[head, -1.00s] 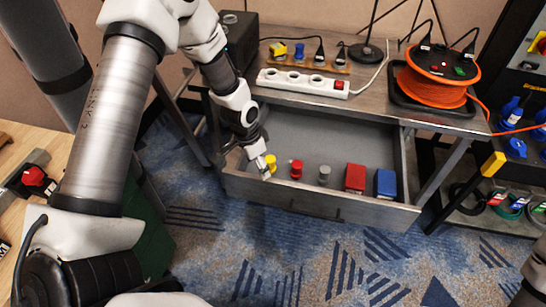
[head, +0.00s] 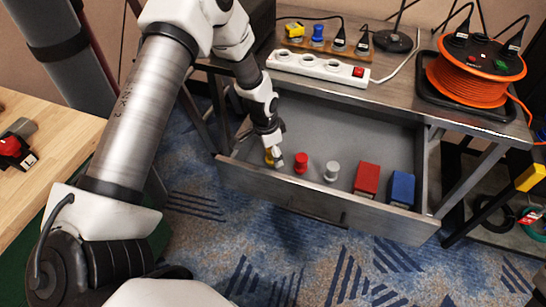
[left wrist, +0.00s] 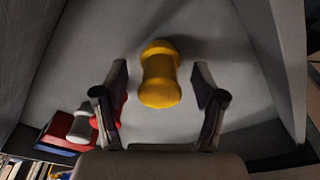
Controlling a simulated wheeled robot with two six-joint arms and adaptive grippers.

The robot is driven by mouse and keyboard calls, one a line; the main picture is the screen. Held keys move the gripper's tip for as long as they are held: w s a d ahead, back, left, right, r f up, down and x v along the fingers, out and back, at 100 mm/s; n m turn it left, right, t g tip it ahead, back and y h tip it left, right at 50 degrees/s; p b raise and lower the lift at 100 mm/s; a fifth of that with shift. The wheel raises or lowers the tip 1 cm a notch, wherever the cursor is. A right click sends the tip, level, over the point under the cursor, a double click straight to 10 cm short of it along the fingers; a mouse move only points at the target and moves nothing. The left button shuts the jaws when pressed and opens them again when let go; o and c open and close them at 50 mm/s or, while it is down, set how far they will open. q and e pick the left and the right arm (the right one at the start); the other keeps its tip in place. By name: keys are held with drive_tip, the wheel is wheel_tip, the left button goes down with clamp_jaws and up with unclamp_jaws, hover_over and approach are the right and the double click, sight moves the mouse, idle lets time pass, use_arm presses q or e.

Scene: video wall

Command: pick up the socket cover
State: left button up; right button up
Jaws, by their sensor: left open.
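A yellow, waisted, spool-shaped piece (head: 270,160), which may be the socket cover, is in the left end of the open drawer (head: 330,213). My left gripper (head: 275,148) is down in the drawer, at this piece, and partly hides it in the head view. In the left wrist view my open left gripper (left wrist: 158,92) has one finger on each side of the yellow piece (left wrist: 160,75), with a gap at both. A red piece (head: 301,163) and a grey piece (head: 331,171) of similar size stand to its right. My right gripper is not in view.
A red box (head: 367,179) and a blue box (head: 401,188) are at the drawer's right. Drawer walls stand close around my gripper. The tabletop above holds a white power strip (head: 318,66) and an orange cable reel (head: 466,80).

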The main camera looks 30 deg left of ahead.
use_arm(q)
drive_tip(key=shift+a, duration=0.1)
drive_tip(key=shift+s+r, duration=0.1)
drive_tip(key=c, duration=1)
